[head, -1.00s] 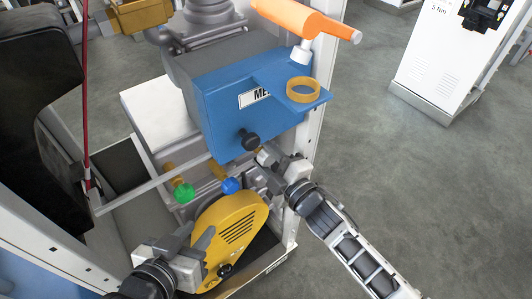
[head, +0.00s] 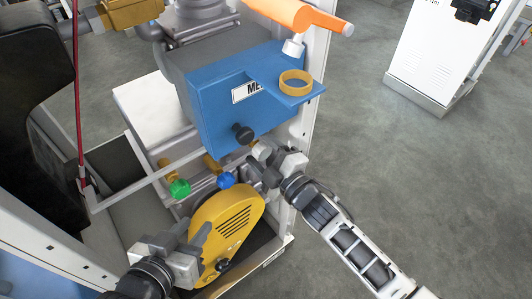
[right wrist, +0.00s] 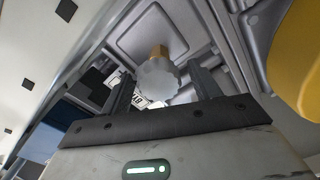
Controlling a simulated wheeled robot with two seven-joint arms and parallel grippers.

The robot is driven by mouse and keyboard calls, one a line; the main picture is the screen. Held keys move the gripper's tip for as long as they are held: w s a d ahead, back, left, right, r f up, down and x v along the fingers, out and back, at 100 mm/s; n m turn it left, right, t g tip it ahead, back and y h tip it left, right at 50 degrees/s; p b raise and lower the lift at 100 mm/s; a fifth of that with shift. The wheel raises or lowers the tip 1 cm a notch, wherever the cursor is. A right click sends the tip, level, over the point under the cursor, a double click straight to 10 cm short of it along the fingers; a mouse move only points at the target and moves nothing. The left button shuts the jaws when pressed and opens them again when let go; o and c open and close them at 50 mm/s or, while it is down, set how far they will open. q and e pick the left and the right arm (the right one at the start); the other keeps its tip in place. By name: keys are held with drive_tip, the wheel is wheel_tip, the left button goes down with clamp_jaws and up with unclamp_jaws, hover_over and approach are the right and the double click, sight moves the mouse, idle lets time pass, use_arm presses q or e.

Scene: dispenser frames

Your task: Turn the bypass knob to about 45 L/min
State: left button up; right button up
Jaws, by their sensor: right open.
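A pale grey, lobed knob on a brass stem (right wrist: 157,80) shows in the right wrist view, between the fingers of my right gripper (right wrist: 163,86). The fingers stand apart on either side of it; I cannot tell whether either touches. In the head view my right gripper (head: 264,172) is at the dispenser's right side, below the blue meter box (head: 225,112). No readable flow scale or pointer shows. My left gripper (head: 202,236) is beside the yellow cover (head: 228,225) at lower left; its finger gap is unclear.
A black knob (head: 243,133) sticks out of the meter box. A green knob (head: 180,188) and a blue knob (head: 226,180) are below it. A white frame post (head: 313,75) stands close to my right gripper. The floor to the right is clear up to a white cabinet (head: 440,55).

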use_arm(q)
drive_tip(key=shift+a+r+p, duration=0.15)
drive_tip(key=shift+r+p, duration=0.35)
drive_tip(key=shift+p, duration=0.15)
use_arm(e)
drive_tip(key=v, duration=1.6)
use_arm(q)
drive_tip(key=r+p, duration=0.1)
drive_tip(key=p, duration=0.2)
drive_tip(key=r+p, duration=0.1)
drive_tip(key=p, duration=0.2)
drive_tip(key=r+g+p, duration=0.1)
drive_tip(key=p, duration=0.2)
drive_tip(key=shift+a+r, duration=0.25)
drive_tip(key=shift+a, duration=0.05)
use_arm(e)
drive_tip(key=s+d+r+m+g+h, duration=0.4)
drive_tip(key=m+h, duration=0.3)
drive_tip(key=m, duration=1)
drive_tip(key=shift+s+r+m, duration=0.2)
drive_tip(key=shift+s+m, duration=0.2)
drive_tip(key=shift+s, duration=0.3)
use_arm(q)
drive_tip(key=shift+y, duration=0.3)
